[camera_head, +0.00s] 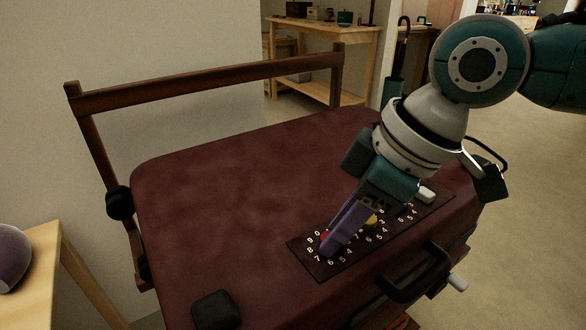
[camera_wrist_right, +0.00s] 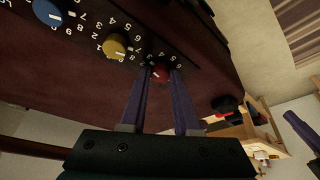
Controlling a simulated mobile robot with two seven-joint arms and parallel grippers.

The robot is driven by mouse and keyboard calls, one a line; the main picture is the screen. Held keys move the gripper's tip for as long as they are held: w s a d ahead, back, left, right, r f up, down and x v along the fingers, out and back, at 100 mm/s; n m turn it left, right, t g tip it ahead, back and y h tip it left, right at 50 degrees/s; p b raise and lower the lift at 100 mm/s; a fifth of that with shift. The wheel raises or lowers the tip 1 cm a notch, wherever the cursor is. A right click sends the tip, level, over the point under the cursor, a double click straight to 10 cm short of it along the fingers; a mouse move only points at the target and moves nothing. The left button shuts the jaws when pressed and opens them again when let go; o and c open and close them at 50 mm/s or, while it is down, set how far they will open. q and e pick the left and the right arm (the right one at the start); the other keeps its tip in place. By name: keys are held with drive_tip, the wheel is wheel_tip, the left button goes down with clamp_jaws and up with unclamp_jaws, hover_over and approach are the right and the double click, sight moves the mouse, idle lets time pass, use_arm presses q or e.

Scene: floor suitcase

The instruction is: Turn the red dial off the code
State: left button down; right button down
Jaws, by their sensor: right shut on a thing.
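The red dial (camera_head: 324,236) sits at the left end of a dark number panel (camera_head: 296,249) on top of the maroon suitcase (camera_head: 230,200). It also shows in the wrist view (camera_wrist_right: 160,74), between the two purple fingertips. My right gripper (camera_head: 333,246) reaches down from the upper right and is shut on the red dial, with a finger on either side. The fingers hide part of the dial and its numbers, and I cannot read its pointer. A yellow dial (camera_wrist_right: 115,46) and a blue dial (camera_wrist_right: 47,12) sit farther along the panel.
A black handle (camera_head: 412,288) is on the suitcase's front side. A dark wooden rail (camera_head: 210,83) stands behind it. A small wooden table (camera_head: 42,262) with a purple round object (camera_head: 12,258) is at the left. A wooden shelf (camera_head: 322,30) stands at the back.

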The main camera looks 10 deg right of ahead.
drive_tip(key=shift+w+n+g, duration=0.15)
drive_tip(key=shift+n+g, duration=0.25)
drive_tip(key=shift+n, duration=0.8)
drive_tip(key=n+g+b, duration=0.1)
drive_tip(key=n, duration=0.1)
drive_tip(key=shift+w+f+n+y, duration=0.1)
drive_tip(key=shift+n+y, duration=0.3)
drive_tip(key=n+g+b, duration=0.1)
drive_tip(key=n, duration=0.1)
drive_tip(key=n+b, duration=0.2)
drive_tip(key=shift+w+g, duration=0.2)
drive_tip(key=shift+g, duration=0.2)
drive_tip(key=shift+n+g+h+b, duration=0.3)
drive_tip(key=shift+n+g+b, duration=0.3)
drive_tip(key=shift+n+b, duration=0.8)
drive_tip(key=shift+w+n+p, duration=0.1)
drive_tip(key=shift+n+p, duration=0.2)
drive_tip(key=shift+n, duration=0.1)
drive_tip(key=c, duration=0.6)
unclamp_jaws()
drive_tip(key=shift+c, duration=0.2)
drive_tip(key=p+v, duration=0.2)
drive_tip(key=v, duration=0.8)
